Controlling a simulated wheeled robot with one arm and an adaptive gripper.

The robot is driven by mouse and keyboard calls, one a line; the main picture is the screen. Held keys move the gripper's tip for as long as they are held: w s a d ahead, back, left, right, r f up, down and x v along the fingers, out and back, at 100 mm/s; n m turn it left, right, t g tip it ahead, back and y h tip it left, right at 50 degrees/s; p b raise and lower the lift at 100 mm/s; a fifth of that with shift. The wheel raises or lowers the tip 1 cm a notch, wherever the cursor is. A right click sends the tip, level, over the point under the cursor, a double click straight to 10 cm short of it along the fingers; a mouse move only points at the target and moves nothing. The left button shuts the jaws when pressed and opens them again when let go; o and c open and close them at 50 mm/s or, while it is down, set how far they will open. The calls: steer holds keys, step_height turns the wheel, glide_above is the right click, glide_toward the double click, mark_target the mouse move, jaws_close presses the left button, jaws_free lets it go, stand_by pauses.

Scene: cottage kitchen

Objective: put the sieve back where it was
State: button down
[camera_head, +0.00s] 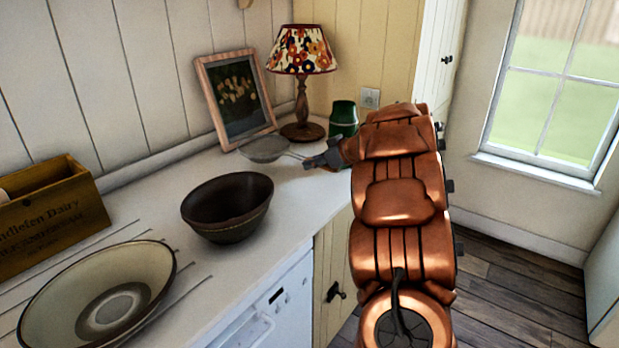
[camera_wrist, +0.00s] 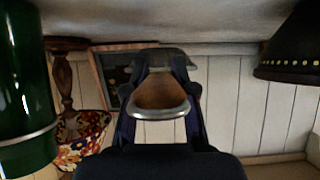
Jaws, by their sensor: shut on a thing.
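The sieve (camera_head: 263,149) has a round grey mesh bowl and a thin handle pointing right. It is at the back of the counter, in front of the framed picture. My gripper (camera_head: 312,160) is shut on the handle's right end, low over the counter. I cannot tell whether the sieve touches the counter. In the wrist view, which is upside down, my gripper (camera_wrist: 160,85) shows in the middle, with a pale-rimmed rounded piece between its fingers that I cannot clearly identify. My fingers hide part of the handle.
A table lamp (camera_head: 303,60), a framed picture (camera_head: 236,98) and a green canister (camera_head: 344,118) stand close behind. A dark bowl (camera_head: 228,207), a wide cream bowl (camera_head: 98,296) and a wooden crate (camera_head: 50,222) are nearer left. Bare counter (camera_head: 300,192) lies right of the dark bowl.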

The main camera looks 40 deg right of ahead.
steer(key=shift+f, duration=2.2)
steer(key=c, duration=0.9)
jaws_free()
steer(key=shift+f, duration=0.1)
steer(key=shift+c, duration=0.2)
steer(key=shift+s+r, duration=0.15)
steer(key=shift+r, duration=0.2)
steer(key=v, duration=1.1)
steer(key=shift+s, duration=0.3)
steer(key=shift+r, duration=0.15)
